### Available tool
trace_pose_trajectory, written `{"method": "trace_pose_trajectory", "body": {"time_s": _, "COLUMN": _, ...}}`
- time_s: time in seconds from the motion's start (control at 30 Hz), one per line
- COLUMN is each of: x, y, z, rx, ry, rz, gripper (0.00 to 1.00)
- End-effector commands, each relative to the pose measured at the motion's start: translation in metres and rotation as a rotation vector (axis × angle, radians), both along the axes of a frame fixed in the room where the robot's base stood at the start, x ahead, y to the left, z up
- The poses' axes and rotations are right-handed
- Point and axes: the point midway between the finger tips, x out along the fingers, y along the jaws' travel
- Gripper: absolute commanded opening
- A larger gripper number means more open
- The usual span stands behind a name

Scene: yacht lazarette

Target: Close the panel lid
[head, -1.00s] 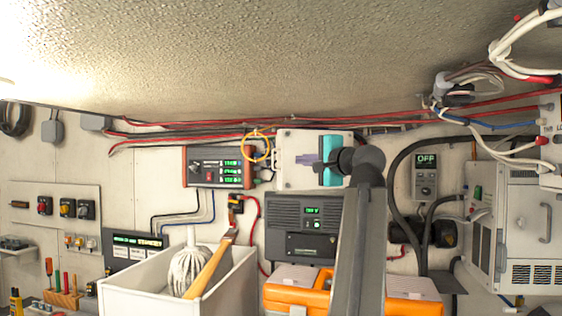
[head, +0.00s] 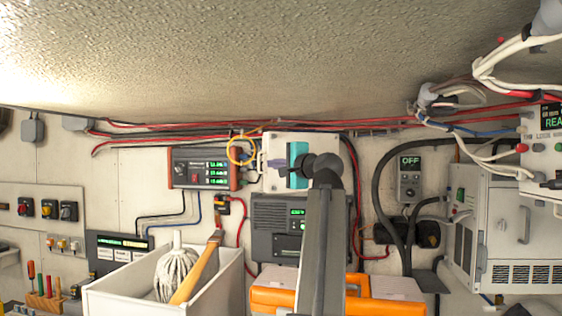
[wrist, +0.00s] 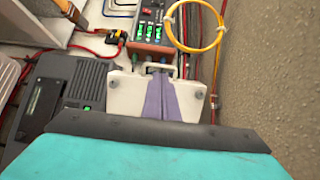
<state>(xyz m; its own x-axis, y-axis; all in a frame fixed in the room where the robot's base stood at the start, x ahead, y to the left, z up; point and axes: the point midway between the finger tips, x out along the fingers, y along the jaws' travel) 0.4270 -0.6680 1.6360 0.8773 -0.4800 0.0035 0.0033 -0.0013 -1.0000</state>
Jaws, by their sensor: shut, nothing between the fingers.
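In the wrist view the purple fingers (wrist: 158,80) are shut and empty over the white panel (wrist: 125,92), which has a grey screw at each side. Contact is unclear. The teal body hides much of the panel.
A display unit (head: 193,177) and a yellow cable loop (head: 242,138) are just left of the panel. A dark grey unit (head: 268,215) is below, above an orange toolbox (head: 380,305). A white bin (head: 215,285) holds a mop. Red cables run along the wall top.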

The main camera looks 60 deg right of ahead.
Motion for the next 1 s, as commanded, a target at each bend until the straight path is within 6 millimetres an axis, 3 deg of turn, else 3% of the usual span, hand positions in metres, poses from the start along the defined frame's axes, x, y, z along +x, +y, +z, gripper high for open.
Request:
{"method": "trace_pose_trajectory", "body": {"time_s": 0.2, "x": 0.029, "y": -0.015, "z": 0.004, "rx": 0.0, "ry": 0.001, "rz": 0.002, "gripper": 0.0}}
{"method": "trace_pose_trajectory", "body": {"time_s": 0.5, "x": 0.053, "y": -0.028, "z": 0.002, "rx": 0.0, "ry": 0.001, "rz": 0.002, "gripper": 0.0}}
{"method": "trace_pose_trajectory", "body": {"time_s": 1.0, "x": 0.057, "y": -0.03, "z": 0.0, "rx": -0.001, "ry": 0.0, "rz": 0.003, "gripper": 0.0}}
